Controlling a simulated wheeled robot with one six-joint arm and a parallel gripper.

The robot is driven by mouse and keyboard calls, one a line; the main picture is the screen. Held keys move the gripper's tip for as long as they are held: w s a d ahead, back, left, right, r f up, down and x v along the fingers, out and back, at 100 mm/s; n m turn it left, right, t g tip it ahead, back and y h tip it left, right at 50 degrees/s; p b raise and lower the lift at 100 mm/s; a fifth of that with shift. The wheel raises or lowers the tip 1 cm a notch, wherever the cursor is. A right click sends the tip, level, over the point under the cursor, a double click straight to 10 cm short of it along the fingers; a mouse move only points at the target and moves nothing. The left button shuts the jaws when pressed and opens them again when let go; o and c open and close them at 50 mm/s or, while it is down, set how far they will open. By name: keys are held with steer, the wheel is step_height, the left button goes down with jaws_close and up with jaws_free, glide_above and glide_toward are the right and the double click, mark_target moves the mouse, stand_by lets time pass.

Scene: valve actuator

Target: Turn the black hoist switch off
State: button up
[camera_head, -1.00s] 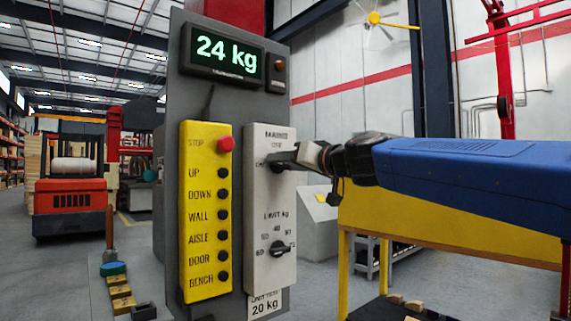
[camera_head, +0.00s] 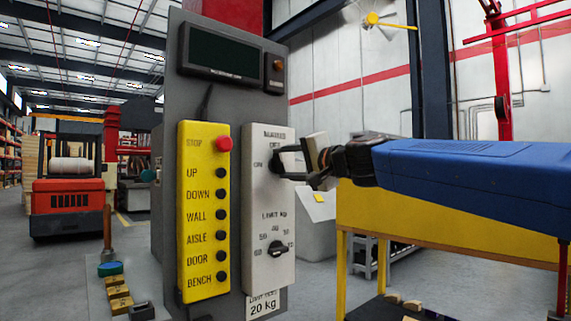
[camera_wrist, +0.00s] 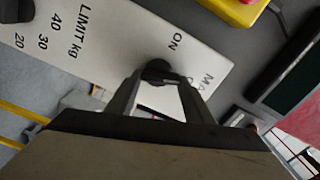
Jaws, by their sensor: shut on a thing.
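The black hoist switch (camera_head: 274,163) is the upper knob on the white control box (camera_head: 284,210), beside the labels MAINS, OFF and ON. It also shows in the wrist view (camera_wrist: 157,70) as a dark knob between my fingertips, partly hidden by them. My gripper (camera_head: 284,164) reaches in from the right and is shut on the switch. In the wrist view my gripper (camera_wrist: 162,82) has one finger on each side of the knob. The display (camera_head: 222,52) above is dark, with no number lit.
A lower limit knob (camera_head: 278,249) sits on the same white box. A yellow button box (camera_head: 204,215) with a red stop button (camera_head: 224,143) stands just left. A yellow bench (camera_head: 430,225) lies below my arm. A forklift (camera_head: 68,190) stands far left.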

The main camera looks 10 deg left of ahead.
steer(key=shift+f+m, duration=0.15)
steer(key=shift+m, duration=1.55)
steer(key=o, duration=1.1)
steer(key=shift+d, duration=0.1)
steer(key=shift+c, duration=0.2)
steer(key=v, duration=1.7)
steer(key=shift+s+d+f, duration=0.1)
steer(key=shift+s+d, duration=0.05)
